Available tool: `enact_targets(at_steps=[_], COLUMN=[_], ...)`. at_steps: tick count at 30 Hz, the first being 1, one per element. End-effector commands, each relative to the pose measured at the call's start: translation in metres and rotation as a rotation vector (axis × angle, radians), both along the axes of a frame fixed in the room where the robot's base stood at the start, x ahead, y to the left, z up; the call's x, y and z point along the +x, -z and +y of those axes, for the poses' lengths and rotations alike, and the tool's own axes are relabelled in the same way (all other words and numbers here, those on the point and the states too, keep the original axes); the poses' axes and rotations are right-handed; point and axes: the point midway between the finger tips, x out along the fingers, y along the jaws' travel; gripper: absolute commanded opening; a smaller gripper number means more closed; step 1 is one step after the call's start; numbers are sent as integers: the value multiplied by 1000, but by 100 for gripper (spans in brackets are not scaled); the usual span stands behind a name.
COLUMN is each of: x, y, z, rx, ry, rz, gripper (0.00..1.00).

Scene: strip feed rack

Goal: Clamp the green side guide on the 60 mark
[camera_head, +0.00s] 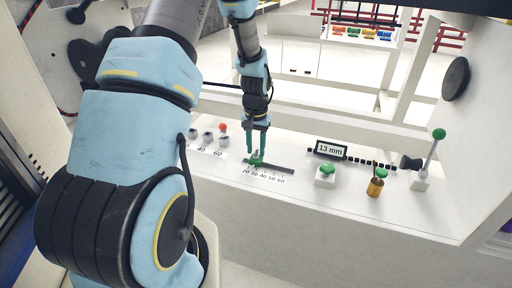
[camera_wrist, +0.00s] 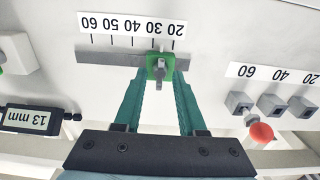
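The green side guide (camera_head: 256,160) sits on a dark rail (camera_head: 280,167) beside a printed scale from 20 to 60. In the wrist view, which shows the scale upside down, the guide (camera_wrist: 152,73) is between the 20 and 30 marks, nearer 30, and the 60 mark is at the scale's far left. A small grey clamp lever (camera_wrist: 160,72) is on the guide. My gripper (camera_head: 258,151) reaches down to the guide from above. Its two teal fingers stand apart, one at each side of the guide; I cannot tell whether they touch it.
A display (camera_head: 330,149) reads 13 mm. Right of the rail are a green button on a white box (camera_head: 325,174), a brass post with a green top (camera_head: 376,185) and a green-knobbed lever (camera_head: 431,160). Left are grey blocks, one with a red ball (camera_wrist: 262,132), beside another scale.

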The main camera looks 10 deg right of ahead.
Motion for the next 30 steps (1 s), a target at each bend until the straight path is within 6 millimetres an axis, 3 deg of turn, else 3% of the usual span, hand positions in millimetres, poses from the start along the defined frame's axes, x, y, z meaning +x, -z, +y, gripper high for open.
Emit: enact_targets(at_steps=[4,14,30], x=[0,0,0], y=[0,0,0], z=[0,0,0], rx=[0,0,0], ry=[0,0,-3], rz=[0,0,1], gripper=[38,1,0])
